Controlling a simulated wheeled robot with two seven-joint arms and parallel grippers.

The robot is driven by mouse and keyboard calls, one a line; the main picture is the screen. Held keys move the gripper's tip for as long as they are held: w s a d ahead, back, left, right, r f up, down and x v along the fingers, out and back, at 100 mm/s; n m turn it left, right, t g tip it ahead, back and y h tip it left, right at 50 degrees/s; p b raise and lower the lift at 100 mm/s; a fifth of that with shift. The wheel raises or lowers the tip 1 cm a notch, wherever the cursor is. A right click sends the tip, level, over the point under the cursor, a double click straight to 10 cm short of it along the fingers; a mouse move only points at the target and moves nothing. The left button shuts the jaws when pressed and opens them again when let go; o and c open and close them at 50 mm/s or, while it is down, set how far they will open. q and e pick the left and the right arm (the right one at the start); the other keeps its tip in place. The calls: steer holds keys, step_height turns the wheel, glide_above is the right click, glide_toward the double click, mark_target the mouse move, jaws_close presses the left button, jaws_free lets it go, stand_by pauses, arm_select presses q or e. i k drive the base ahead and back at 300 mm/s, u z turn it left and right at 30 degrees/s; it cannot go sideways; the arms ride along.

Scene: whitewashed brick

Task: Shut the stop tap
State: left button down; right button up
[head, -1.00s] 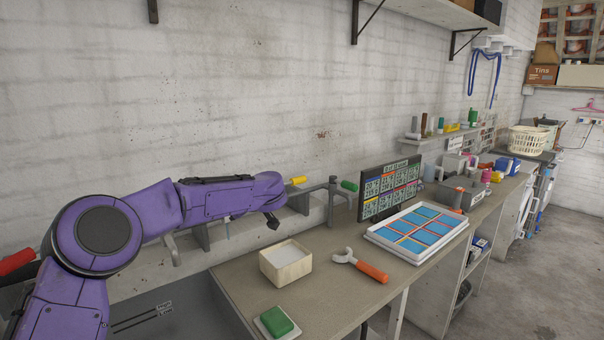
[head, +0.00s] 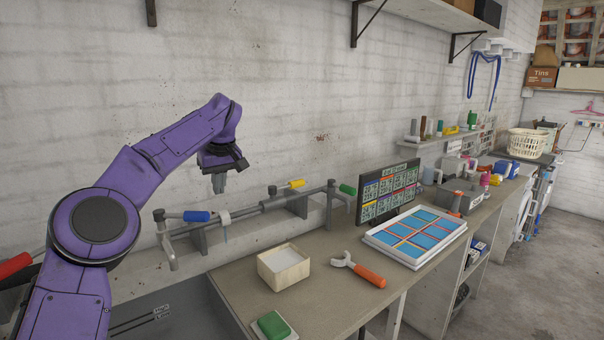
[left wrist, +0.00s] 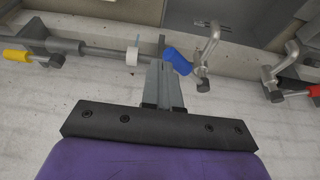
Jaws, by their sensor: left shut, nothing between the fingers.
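A grey pipe (head: 247,211) runs along the wall with coloured tap levers: blue (head: 196,216), yellow (head: 297,184), green (head: 347,188) and red (head: 15,265). I cannot tell by label which is the stop tap. A white collar with a thin hanging tag (head: 224,217) is on the pipe right of the blue lever. My left gripper (head: 218,188) points down, shut and empty, above the pipe near the collar. In the left wrist view its fingertips (left wrist: 161,63) appear between the white collar (left wrist: 131,56) and the blue lever (left wrist: 177,60). My right gripper is out of view.
A dark sink area (head: 180,310) is at lower left.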

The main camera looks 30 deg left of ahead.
mark_target(273, 190)
steer(key=u, duration=0.05)
steer(key=i, duration=1.4)
